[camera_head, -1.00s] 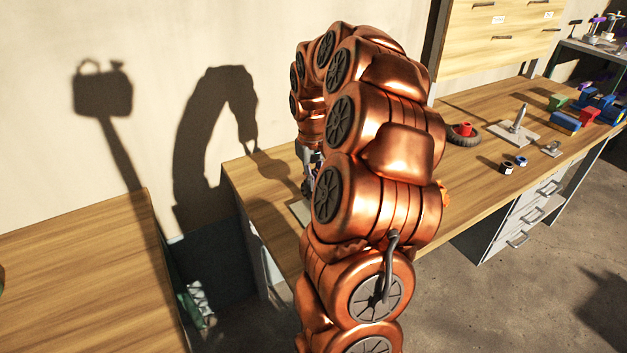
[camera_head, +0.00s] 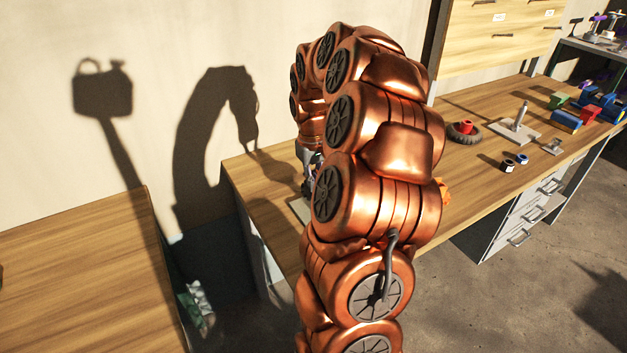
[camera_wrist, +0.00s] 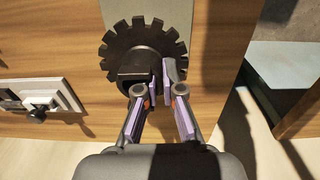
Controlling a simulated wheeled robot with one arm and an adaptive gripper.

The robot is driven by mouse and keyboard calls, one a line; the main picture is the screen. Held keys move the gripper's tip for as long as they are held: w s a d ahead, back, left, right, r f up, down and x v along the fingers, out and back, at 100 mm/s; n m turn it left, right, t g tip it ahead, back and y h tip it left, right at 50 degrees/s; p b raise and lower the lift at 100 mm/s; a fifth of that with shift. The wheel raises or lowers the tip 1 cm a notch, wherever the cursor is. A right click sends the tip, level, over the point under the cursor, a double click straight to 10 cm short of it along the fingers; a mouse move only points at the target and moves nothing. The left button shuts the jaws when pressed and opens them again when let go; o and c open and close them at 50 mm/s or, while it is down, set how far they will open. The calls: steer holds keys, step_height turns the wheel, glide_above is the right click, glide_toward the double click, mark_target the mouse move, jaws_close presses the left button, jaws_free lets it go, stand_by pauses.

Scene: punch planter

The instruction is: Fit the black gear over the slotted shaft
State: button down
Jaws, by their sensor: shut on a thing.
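The black gear (camera_wrist: 111,47) is a toothed disc with a raised hub, seen in the wrist view just ahead of my gripper. My gripper (camera_wrist: 162,80) is shut on the gear, with its fingertips at the near side of the hub. A pale grey plate (camera_wrist: 147,10) shows beyond and below the gear. I cannot make out the slotted shaft in the wrist view; the gear may cover it. In the head view my arm hides the gear and most of my gripper. A plate edge (camera_head: 298,208) shows beside the arm there.
A grey fixture with a black knob (camera_wrist: 38,114) lies left in the wrist view. On the wooden bench (camera_head: 490,165), an upright metal post on a plate (camera_head: 519,117), a dark wheel with a red centre (camera_head: 464,132), small rings (camera_head: 508,164) and coloured blocks (camera_head: 566,121) stand right.

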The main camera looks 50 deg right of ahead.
steer(key=shift+f, duration=0.45)
steer(key=shift+r, duration=0.15)
steer(key=shift+r, duration=0.8)
steer(key=shift+r, duration=0.15)
steer(key=shift+f+b, duration=0.8)
steer(key=shift+f, duration=0.25)
stand_by(0.5)
steer(key=shift+r, duration=0.15)
steer(key=shift+r, duration=0.85)
